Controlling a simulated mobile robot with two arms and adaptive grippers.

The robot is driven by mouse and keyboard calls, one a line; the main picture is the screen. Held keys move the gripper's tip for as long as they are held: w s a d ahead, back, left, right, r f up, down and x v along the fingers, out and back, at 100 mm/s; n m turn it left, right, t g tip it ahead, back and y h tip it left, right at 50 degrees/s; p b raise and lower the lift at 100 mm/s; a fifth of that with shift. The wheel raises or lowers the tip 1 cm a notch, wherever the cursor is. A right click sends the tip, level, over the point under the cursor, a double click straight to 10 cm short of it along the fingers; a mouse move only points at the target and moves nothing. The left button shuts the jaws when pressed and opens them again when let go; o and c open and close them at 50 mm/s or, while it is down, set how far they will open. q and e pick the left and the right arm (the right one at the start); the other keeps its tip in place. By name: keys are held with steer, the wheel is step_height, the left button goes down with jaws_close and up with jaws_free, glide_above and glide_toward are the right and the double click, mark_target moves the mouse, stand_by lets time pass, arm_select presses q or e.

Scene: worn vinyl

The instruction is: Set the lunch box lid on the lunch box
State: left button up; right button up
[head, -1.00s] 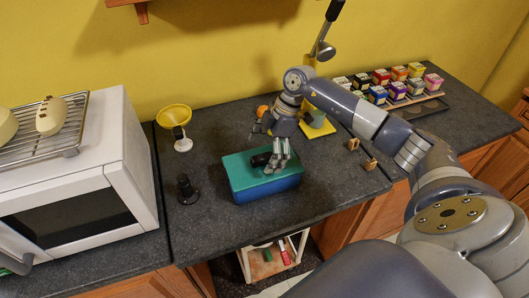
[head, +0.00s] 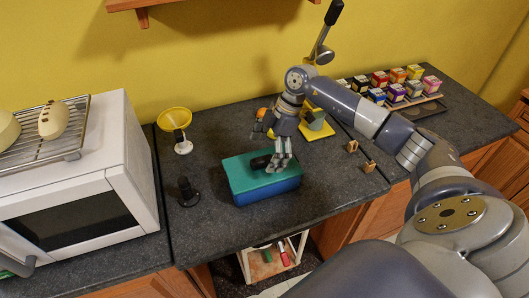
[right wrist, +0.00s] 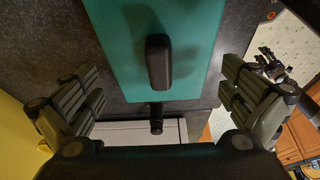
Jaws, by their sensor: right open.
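The lunch box (head: 268,192) is a blue box on the dark counter. Its teal lid (head: 240,170) with a black handle (head: 261,162) lies on top of it and looks level and lined up with the box. My right gripper (head: 270,150) is just above the lid at the handle. In the right wrist view the lid (right wrist: 118,30) and the upright-looking handle (right wrist: 158,62) lie between the widely spread fingers, which do not touch the handle. A dark jointed part at the right edge there may be my left gripper (right wrist: 272,68); its fingers are too small to read.
A white microwave (head: 125,165) stands to the left. A yellow-bowled stand (head: 175,119) and a small black object (head: 187,191) lie between it and the box. Wooden pieces (head: 352,146) and a rack of coloured boxes (head: 395,92) are to the right. Counter is free right of the box.

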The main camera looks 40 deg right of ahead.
steer(key=shift+p+v, duration=2)
steer(key=shift+v, duration=0.85)
steer(key=shift+d, duration=0.1)
